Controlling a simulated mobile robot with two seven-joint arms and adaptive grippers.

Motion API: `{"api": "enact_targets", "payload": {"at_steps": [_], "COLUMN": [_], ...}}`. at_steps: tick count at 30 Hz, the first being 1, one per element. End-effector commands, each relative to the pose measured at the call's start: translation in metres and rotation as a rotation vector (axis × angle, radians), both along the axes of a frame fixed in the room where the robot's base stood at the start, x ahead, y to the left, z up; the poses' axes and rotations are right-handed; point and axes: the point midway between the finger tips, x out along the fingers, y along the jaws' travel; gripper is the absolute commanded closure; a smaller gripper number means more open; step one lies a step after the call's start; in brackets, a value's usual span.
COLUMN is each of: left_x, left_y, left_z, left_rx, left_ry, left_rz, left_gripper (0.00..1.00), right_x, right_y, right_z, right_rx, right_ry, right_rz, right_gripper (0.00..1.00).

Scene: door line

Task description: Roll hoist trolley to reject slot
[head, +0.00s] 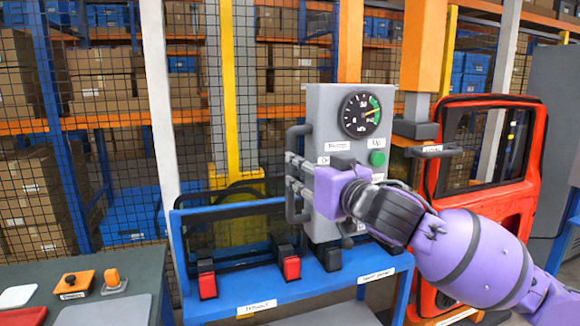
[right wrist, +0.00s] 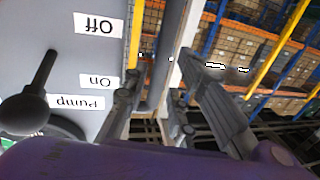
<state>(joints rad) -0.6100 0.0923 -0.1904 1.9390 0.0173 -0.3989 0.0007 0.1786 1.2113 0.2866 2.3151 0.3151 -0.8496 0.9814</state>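The hoist's grey control panel (head: 325,225) stands upright in the middle, with a round gauge (head: 362,113) whose needle is in the green. A dark bar handle (head: 292,210) is on its left side. My right gripper (head: 295,176) is at this handle. In the right wrist view its fingers lie on both sides of the handle (right wrist: 157,85) and appear closed on it; finger contact is partly hidden. An orange hoist column (head: 425,45) ends in a dark block above a red door (head: 492,195), which is upright at the right. The reject slot cannot be clearly identified; the small labels are blurred. My left gripper is not visible.
A blue rack (head: 215,308) with red and black blocks and small labels stands in front of the panel. A dark table (head: 130,275) with orange controls is at lower left. Mesh fencing and shelves of boxes stand behind. A black lever (right wrist: 30,90) sticks out from the panel.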

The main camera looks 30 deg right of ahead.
Motion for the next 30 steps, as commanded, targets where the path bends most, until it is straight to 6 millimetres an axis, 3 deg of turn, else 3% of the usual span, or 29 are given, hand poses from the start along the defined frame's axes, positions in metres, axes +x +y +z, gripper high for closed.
{"api": "enact_targets", "payload": {"at_steps": [3, 9, 21, 27, 30], "left_x": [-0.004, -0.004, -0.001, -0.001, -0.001], "left_y": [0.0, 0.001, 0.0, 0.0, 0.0], "left_z": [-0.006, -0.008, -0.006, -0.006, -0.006], "left_rx": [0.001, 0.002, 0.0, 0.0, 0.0], "left_ry": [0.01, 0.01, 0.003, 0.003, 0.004], "left_rz": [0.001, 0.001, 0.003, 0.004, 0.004], "left_gripper": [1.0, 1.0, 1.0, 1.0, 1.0], "right_x": [0.021, 0.045, 0.053, 0.053, 0.053], "right_y": [0.0, -0.002, -0.002, -0.002, -0.002], "right_z": [-0.002, -0.002, -0.001, -0.002, -0.002], "right_rx": [-0.003, -0.002, -0.002, -0.002, -0.002], "right_ry": [0.002, 0.003, 0.002, 0.002, 0.002], "right_rz": [0.001, 0.0, 0.0, 0.0, 0.0], "right_gripper": [0.75, 0.75, 0.75, 1.0, 1.0]}}
